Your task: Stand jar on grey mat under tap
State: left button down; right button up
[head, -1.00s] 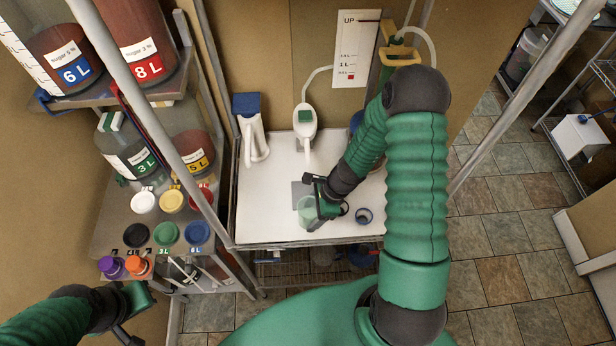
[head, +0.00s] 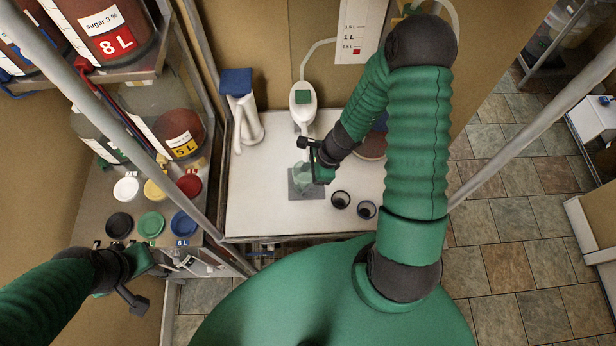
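The jar (head: 301,178) is clear with a pale green tint. It is upright in my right gripper (head: 308,163), whose dark fingers are at its right side. The jar overlaps the grey mat (head: 308,193) in the head view; I cannot tell whether its base touches the mat. The white tap (head: 303,100) with a green top is on the back wall just behind the mat. The gripper hides part of the jar. My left gripper (head: 148,285) is low at the left, away from the jar, and its finger opening is unclear.
Two small dark round cups (head: 340,199) stand right of the mat on the white table (head: 260,205). A white holder with a blue top (head: 237,85) is at the back left. Coloured lids (head: 151,224) and large bottles (head: 180,133) crowd the left shelves.

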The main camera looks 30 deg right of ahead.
jog(key=shift+w+f, duration=0.15)
jog(key=shift+f, duration=0.15)
jog(key=o, duration=1.2)
jog(key=shift+w+d, duration=0.1)
jog(key=shift+w, duration=0.05)
jog(key=shift+o, duration=1.4)
jog(key=shift+w+d+f, duration=0.1)
jog(key=shift+d, duration=0.05)
jog(key=shift+o, duration=0.3)
jog(key=shift+d, duration=0.15)
jog(key=shift+s+d, duration=0.15)
jog(key=shift+s, duration=0.05)
jog(key=shift+r, duration=0.55)
pick_arm(q)
jog(key=shift+w+d+r+p, duration=0.15)
jog(key=shift+r+p, duration=0.3)
jog(key=shift+p, duration=0.05)
jog(key=shift+w+d+r+p, duration=0.1)
jog(key=shift+d+r+p, duration=0.05)
jog(key=shift+r+p, duration=0.35)
pick_arm(e)
jog(key=v, duration=1.1)
pick_arm(q)
jog(key=shift+w, duration=0.1)
pick_arm(e)
jog(key=shift+r, duration=0.15)
